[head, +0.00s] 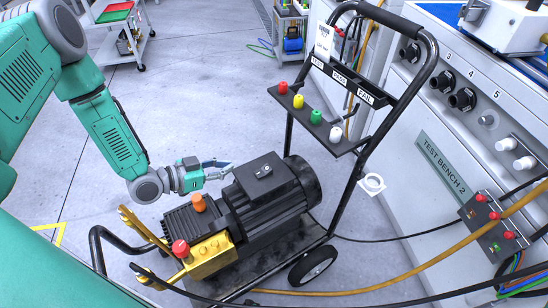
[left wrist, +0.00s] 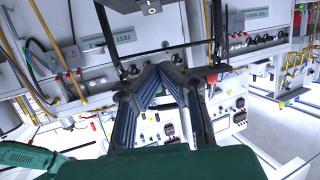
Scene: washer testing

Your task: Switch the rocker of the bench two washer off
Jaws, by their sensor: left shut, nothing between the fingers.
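The washer stands on a black trolley in the head view, with a black finned motor (head: 275,190) and a yellow pump block (head: 210,256). A small rocker (head: 263,171) sits on the box on top of the motor; which way it is tipped is too small to tell. My left gripper (head: 228,168) is shut and empty, just left of the motor box and apart from the rocker in the picture. Its fingers also show in the left wrist view (left wrist: 160,76), tips together. The washer is not clearly seen there. My right gripper is in neither view.
The trolley's black handle frame (head: 425,85) rises on the right, carrying a shelf of coloured knobs (head: 310,118) and a PASS/FAIL strip. A panel marked TEST BENCH 2 (head: 446,165) stands beyond. A yellow hose (head: 400,275) crosses the floor. Open floor lies behind the washer.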

